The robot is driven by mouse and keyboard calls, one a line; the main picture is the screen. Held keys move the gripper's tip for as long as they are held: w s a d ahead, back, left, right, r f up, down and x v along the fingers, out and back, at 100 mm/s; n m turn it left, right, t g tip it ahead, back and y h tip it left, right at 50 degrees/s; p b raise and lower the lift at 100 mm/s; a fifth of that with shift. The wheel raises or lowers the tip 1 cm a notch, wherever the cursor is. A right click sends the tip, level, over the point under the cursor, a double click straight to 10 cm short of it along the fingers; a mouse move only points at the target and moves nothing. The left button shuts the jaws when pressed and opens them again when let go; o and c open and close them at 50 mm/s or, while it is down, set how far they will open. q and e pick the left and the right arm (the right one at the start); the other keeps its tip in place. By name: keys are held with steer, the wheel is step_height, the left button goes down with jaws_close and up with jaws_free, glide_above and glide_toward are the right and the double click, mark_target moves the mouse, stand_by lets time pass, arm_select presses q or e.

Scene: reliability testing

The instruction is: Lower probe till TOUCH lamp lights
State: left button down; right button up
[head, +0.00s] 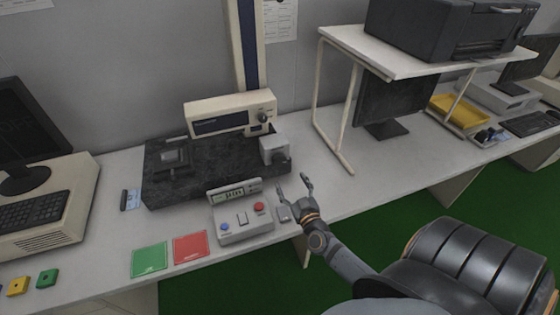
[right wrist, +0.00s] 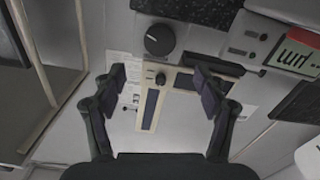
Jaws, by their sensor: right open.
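A measuring stand has a cream column with a dark blue strip (head: 248,45) and a cream head unit (head: 230,113) with a dark display and a small knob. I cannot make out the probe tip or a TOUCH lamp. A grey control box (head: 243,217) with a small display and red and blue buttons stands in front. My right gripper (head: 294,187) is open and empty, right of the box. My left gripper is not in view.
A grey block (head: 273,149) sits on the plate's right end, a dark fixture (head: 172,160) on its left. A green card (head: 149,259) and a red card (head: 192,247) lie at the front edge. A white-framed printer shelf (head: 405,52) stands to the right.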

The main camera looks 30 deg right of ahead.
mark_target(280, 161)
steer(key=b+x, duration=0.1)
steer(key=x, duration=0.9)
steer(key=shift+w+d, duration=0.15)
steer(key=shift+w, duration=0.05)
steer(key=c, duration=1.2)
